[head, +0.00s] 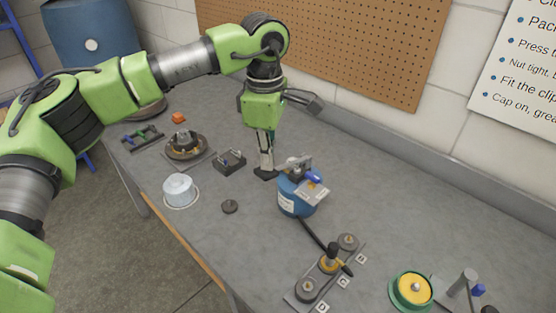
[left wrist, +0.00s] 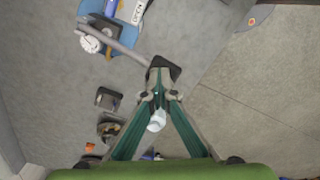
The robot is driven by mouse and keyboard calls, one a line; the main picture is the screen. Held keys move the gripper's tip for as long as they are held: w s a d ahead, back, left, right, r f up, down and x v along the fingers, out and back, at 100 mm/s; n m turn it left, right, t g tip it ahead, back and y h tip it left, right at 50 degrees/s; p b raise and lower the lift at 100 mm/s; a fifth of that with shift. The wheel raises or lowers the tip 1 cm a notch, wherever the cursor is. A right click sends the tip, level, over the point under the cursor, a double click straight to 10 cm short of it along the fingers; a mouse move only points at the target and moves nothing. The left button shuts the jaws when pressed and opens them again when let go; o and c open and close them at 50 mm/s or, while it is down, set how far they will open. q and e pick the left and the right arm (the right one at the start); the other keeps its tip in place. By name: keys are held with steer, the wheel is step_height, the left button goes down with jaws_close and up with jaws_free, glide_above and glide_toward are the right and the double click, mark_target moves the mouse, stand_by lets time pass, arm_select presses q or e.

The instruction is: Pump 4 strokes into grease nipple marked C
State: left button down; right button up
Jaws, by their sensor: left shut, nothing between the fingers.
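The blue grease pump (head: 291,202) stands on the bench in the head view, with a grey lever on top (head: 297,168) and a tag. My left gripper (head: 265,172) is shut and empty, pointing down beside the pump. In the left wrist view its fingertips (left wrist: 163,72) are close to the lever's end (left wrist: 132,54); contact cannot be told. My right gripper is out of view.
A small dark block with pins (head: 230,162), a hub on a plate (head: 186,145), a clear-lidded pot (head: 180,189) and a dark disc (head: 230,206) lie left of the pump. A green-rimmed yellow part (head: 413,289) is at right. The bench behind the pump is clear.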

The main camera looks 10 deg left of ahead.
mark_target(264, 177)
arm_select(q)
steer(key=shift+f, duration=0.1)
stand_by(0.3)
steer(key=shift+s+a+f+b, duration=0.15)
steer(key=shift+f+b, duration=0.35)
steer(key=shift+f, duration=0.05)
steer(key=shift+s+a+f+b, duration=0.1)
steer(key=shift+s+f+b, duration=0.05)
steer(key=shift+f+b, duration=0.35)
steer(key=shift+f, duration=0.1)
steer(key=shift+s+a+f+b, duration=0.1)
steer(key=shift+s+f+b, duration=0.05)
steer(key=shift+f+b, duration=0.9)
steer(key=shift+f, duration=0.15)
